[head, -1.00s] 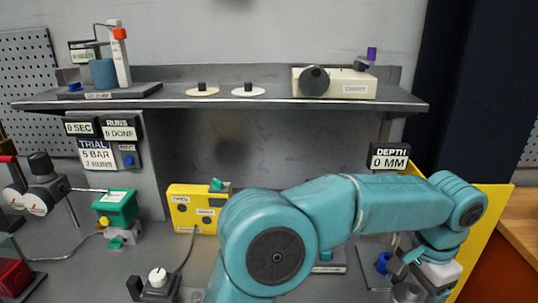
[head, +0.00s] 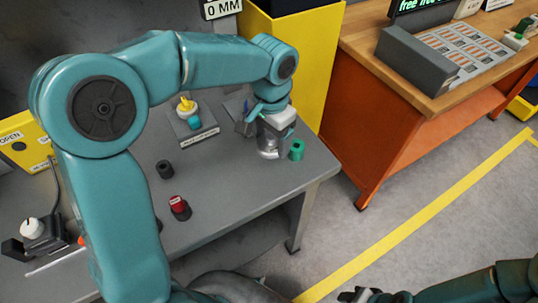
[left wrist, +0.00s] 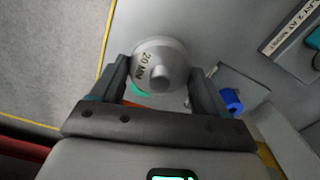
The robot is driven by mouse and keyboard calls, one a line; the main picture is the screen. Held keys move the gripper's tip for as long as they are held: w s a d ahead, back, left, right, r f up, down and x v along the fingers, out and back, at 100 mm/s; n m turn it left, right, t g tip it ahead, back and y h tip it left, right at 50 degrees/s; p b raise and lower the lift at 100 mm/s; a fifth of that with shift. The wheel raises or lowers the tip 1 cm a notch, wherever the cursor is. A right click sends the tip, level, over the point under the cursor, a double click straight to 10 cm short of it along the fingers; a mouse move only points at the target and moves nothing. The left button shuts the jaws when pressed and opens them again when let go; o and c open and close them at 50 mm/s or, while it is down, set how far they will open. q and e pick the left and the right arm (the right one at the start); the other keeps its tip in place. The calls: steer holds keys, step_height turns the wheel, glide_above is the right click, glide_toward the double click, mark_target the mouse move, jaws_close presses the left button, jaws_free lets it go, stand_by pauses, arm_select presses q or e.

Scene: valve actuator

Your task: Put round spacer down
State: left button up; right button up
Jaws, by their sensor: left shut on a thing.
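My left gripper (head: 268,138) is shut on the round spacer (head: 268,153), a silver disc with a central knob. In the left wrist view the spacer (left wrist: 160,62) reads "20 MM" and sits between the two fingers. It is low over the right end of the grey bench (head: 230,178); I cannot tell whether it touches the top. A green round piece (head: 297,150) stands just right of it, near the bench edge. Part of my right arm (head: 480,288) shows at the lower right, and its jaw state is unclear.
A black ring (head: 165,169) and a red-topped piece (head: 179,205) stand on the bench. A fixture with a yellow top (head: 187,105) is behind. A yellow panel (head: 300,60) borders the bench. An orange-sided table (head: 385,120) stands beyond a floor gap.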

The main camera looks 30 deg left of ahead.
mark_target(271, 136)
arm_select(q)
step_height(271, 136, down, 9)
steer(key=shift+a+r, duration=0.1)
steer(key=shift+r, duration=0.05)
stand_by(0.4)
steer(key=o, duration=1.2)
step_height(271, 136, up, 12)
steer(key=shift+f, duration=0.2)
steer(key=shift+r, duration=0.25)
